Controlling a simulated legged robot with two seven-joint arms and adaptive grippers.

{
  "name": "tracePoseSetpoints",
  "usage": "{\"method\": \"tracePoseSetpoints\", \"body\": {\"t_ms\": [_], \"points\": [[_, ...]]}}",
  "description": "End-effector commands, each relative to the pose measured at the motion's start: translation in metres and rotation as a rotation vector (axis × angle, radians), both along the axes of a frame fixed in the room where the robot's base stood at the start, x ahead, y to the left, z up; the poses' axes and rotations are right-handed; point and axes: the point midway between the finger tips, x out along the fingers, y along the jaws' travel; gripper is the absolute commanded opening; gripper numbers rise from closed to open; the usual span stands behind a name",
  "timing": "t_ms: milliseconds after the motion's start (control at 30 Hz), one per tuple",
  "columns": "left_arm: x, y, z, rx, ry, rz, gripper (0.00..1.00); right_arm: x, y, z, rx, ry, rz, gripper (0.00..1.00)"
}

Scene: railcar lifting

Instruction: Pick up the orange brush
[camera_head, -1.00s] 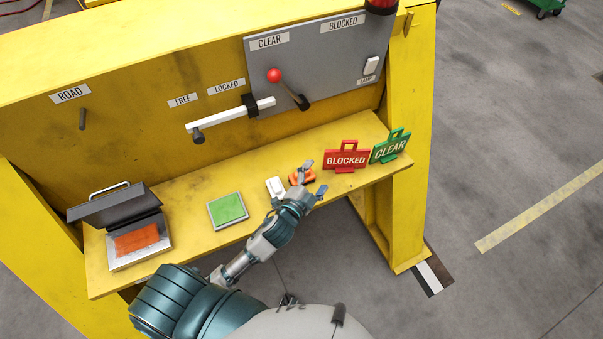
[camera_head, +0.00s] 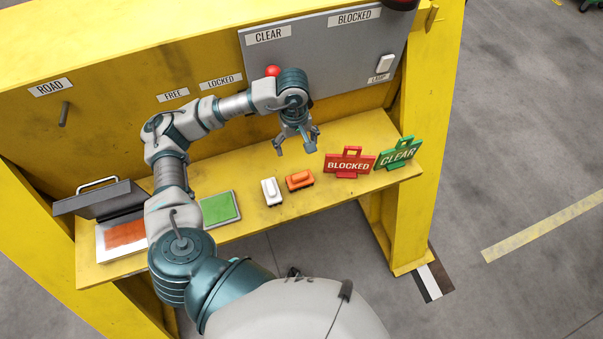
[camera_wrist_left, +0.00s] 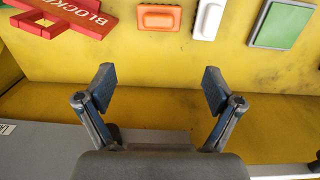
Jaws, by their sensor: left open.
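The orange brush (camera_head: 299,180) lies on the yellow shelf (camera_head: 262,219), between a white brush (camera_head: 271,191) and the red BLOCKED sign. It also shows at the top of the left wrist view (camera_wrist_left: 159,17). My left gripper (camera_head: 297,146) is open and empty, above the shelf and behind the orange brush, apart from it. In the left wrist view its two fingers (camera_wrist_left: 158,88) are spread with only yellow surface between them. My right gripper is not in view.
The red BLOCKED sign (camera_head: 349,163) and green CLEAR sign (camera_head: 397,153) stand to the right. A green pad (camera_head: 221,208) and an open box with an orange-red pad (camera_head: 124,235) are to the left. A grey panel (camera_head: 335,60) with a red-knobbed lever stands behind.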

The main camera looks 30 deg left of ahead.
Motion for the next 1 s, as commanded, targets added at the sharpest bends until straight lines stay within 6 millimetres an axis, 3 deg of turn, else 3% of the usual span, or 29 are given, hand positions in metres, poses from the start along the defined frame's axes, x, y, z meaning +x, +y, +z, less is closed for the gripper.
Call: {"method": "tracePoseSetpoints", "body": {"t_ms": [167,500,833,1000], "points": [[0.000,0.007,-0.020,0.036,0.005,-0.002,0.92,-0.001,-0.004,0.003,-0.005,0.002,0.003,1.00],[0.000,0.010,-0.099,0.028,0.005,-0.001,0.92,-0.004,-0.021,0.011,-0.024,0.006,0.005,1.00],[0.001,0.003,-0.130,0.026,0.004,-0.002,0.92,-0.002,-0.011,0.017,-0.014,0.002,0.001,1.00],[0.001,-0.006,-0.156,0.029,0.005,-0.001,0.92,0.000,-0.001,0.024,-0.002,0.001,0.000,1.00]]}}
